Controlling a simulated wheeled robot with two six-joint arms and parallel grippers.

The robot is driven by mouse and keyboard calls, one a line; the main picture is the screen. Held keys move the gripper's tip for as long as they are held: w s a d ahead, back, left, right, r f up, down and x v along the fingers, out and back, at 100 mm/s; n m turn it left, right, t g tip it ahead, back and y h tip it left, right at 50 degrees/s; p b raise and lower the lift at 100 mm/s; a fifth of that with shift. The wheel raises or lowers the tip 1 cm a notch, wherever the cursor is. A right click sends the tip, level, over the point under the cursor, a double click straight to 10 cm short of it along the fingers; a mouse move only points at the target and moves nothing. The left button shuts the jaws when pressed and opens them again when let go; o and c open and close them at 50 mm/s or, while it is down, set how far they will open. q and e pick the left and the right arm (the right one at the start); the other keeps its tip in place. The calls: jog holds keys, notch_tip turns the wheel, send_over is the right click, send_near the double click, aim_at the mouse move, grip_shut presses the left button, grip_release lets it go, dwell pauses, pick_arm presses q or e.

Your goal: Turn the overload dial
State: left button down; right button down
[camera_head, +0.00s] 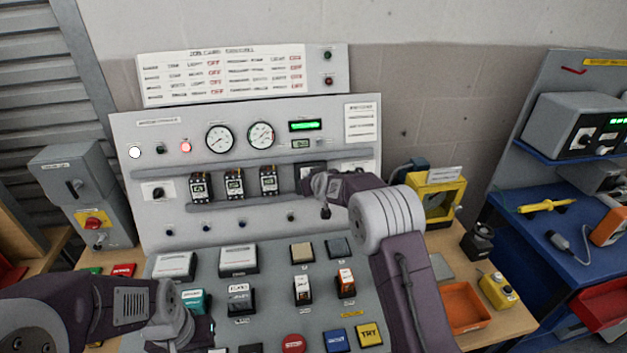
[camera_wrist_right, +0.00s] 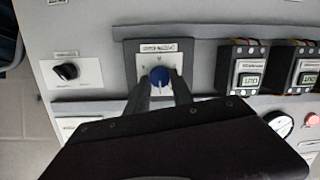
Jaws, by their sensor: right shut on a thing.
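The overload dial has a blue knob (camera_wrist_right: 160,78) on a white plate in a dark frame; it shows in the right wrist view. My right gripper (camera_wrist_right: 160,90) has its two fingers on either side of the knob and is shut on it. In the head view my right gripper (camera_head: 316,186) is at the panel, right of the row of contactors, and my arm hides the dial's knob. The dial's top edge (camera_head: 311,168) shows there. My left gripper (camera_head: 200,335) is low at the left over the sloped desk, and its fingers are not clear.
Several contactors (camera_head: 235,184) sit beside the dial on the grey panel (camera_head: 130,125). A black rotary knob (camera_wrist_right: 67,71) is on the dial's other side. Gauges (camera_head: 220,138) are above. Buttons and switches fill the desk. A yellow fixture (camera_head: 436,195) stands to the right.

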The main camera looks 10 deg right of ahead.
jog(key=shift+f, duration=0.2)
jog(key=c, duration=1.1)
grip_release()
jog(key=shift+r, duration=0.1)
pick_arm(q)
jog(key=shift+f+b, duration=0.7)
jog(key=shift+f, duration=0.05)
pick_arm(e)
jog(key=v, duration=0.9)
